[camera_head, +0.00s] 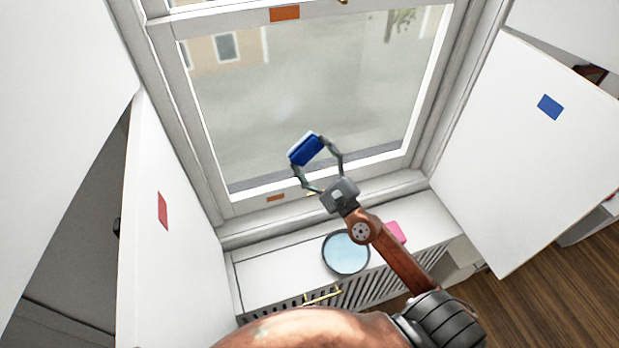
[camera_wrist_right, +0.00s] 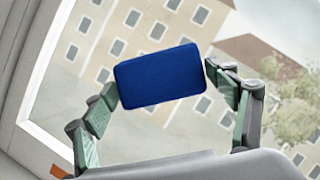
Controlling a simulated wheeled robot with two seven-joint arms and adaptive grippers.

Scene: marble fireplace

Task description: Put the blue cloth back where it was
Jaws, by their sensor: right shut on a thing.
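The blue cloth (camera_head: 306,149) is a small folded block with a blue face and a paler edge. My right gripper (camera_head: 317,152) is shut on it and holds it up in front of the window pane. In the right wrist view the cloth (camera_wrist_right: 160,77) sits between the two green fingers (camera_wrist_right: 161,85), one at each short side, slightly tilted. My left gripper is not in view.
The white sill (camera_head: 270,265) below carries a round light-blue dish (camera_head: 345,253) and a pink block (camera_head: 396,232), partly behind my right arm. White panels stand at left (camera_head: 175,240) with a red patch (camera_head: 163,210), and at right (camera_head: 530,150) with a blue patch (camera_head: 550,107).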

